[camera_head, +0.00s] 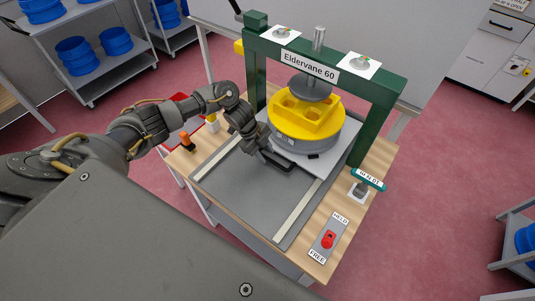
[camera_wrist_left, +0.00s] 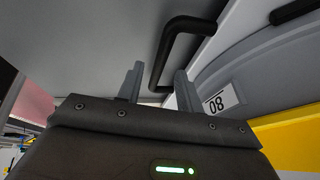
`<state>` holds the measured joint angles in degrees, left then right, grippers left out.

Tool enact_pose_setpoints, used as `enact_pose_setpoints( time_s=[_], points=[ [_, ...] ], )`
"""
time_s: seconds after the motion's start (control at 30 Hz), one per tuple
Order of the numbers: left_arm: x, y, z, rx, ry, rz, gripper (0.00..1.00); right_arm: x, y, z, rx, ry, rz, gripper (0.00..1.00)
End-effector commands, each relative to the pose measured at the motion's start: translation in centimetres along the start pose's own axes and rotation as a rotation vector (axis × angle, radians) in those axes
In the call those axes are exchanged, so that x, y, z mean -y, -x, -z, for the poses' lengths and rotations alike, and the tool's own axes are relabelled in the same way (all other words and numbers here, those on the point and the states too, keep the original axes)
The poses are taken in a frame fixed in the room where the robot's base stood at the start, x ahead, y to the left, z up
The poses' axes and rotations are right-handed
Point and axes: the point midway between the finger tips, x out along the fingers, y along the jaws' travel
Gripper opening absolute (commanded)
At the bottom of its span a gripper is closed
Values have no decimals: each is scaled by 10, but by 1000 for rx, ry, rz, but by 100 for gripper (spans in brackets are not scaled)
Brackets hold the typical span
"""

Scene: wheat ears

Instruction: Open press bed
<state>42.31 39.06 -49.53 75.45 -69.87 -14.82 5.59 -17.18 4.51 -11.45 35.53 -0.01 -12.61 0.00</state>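The green press (camera_head: 368,95), labelled "Eldervane 60", stands on a wooden-topped bench. Its pale bed plate (camera_head: 312,168) sits under the ram and carries a grey round mould (camera_head: 290,137) with a yellow top. A black bar handle (camera_head: 278,161) is on the bed's front edge; it also shows in the left wrist view (camera_wrist_left: 168,50). My left gripper (camera_head: 258,150) is at this handle. In the left wrist view its two fingers (camera_wrist_left: 160,86) are apart, with one leg of the handle between or just beyond them; contact cannot be told. My right gripper is not in view.
An orange-topped tool (camera_head: 187,141) stands left. The grey tray area (camera_head: 245,195) before the bed is clear, between two pale rails.

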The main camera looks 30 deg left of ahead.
Motion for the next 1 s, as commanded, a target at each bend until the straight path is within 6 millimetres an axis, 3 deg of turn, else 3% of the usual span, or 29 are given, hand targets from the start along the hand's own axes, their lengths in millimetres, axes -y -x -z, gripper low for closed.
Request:
enact_pose_setpoints(
  time_s=[0.2, 0.5, 0.8, 1.0],
  points=[
    [1, -19, 1, -1, 0, 2, 36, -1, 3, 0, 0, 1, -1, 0],
    [1, -22, 0, 0, -1, 2, 36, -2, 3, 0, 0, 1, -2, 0],
    [1, -22, 0, 0, -1, 2, 0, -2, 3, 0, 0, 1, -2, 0],
    [1, -22, 0, 0, -1, 2, 0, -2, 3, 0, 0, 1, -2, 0]
  ],
)
